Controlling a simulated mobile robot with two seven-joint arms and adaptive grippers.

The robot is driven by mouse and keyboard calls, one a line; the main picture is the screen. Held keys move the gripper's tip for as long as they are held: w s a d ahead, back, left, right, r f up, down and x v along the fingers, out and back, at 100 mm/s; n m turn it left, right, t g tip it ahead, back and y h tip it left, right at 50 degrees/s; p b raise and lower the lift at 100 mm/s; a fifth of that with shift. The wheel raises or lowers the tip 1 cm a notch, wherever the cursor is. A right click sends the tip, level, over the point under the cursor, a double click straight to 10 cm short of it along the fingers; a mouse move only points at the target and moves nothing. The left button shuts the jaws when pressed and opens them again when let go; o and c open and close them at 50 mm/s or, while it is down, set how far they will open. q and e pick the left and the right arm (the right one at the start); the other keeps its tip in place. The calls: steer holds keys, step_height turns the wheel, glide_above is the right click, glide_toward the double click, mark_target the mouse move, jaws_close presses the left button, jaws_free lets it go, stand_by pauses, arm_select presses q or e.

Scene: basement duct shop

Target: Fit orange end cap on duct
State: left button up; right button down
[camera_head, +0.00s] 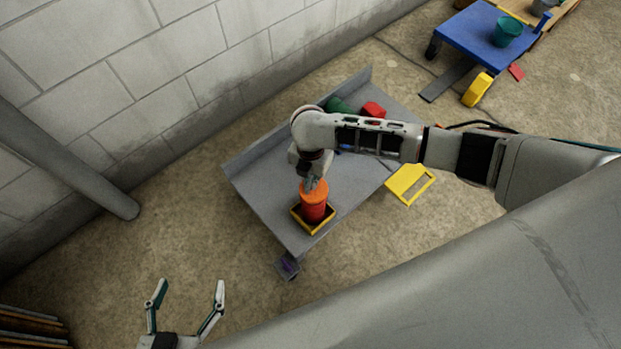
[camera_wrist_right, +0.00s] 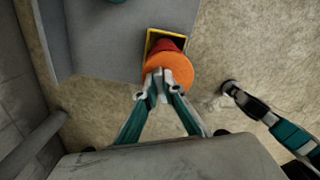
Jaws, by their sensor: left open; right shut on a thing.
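The orange end cap (camera_head: 314,188) is at the top of an upright red duct (camera_head: 312,211). No clear gap shows between them; I cannot tell whether the cap is pressed fully on. My right gripper (camera_head: 311,183) comes from above and is shut on the cap. In the right wrist view the orange cap (camera_wrist_right: 172,72) lies under the two fingertips (camera_wrist_right: 158,82) and covers most of the red duct (camera_wrist_right: 168,45). The duct stands in a shallow yellow-rimmed tray (camera_head: 298,216). My left gripper (camera_head: 190,288) is open and empty, low at the left, away from the duct.
The tray is on a grey cart (camera_head: 262,195) near its front corner. Red (camera_head: 373,110) and green objects (camera_head: 338,105) lie at its back. A yellow frame (camera_head: 410,183) is at its right side. A block wall (camera_head: 130,80) and a grey pipe (camera_head: 70,160) stand left.

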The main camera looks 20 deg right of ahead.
stand_by(0.4)
steer(key=shift+p, duration=0.4)
stand_by(1.0)
steer(key=shift+f+b, duration=0.3)
steer(key=shift+f, duration=0.4)
stand_by(0.4)
steer(key=c, duration=2.4)
jaws_free()
steer(key=shift+c, duration=0.2)
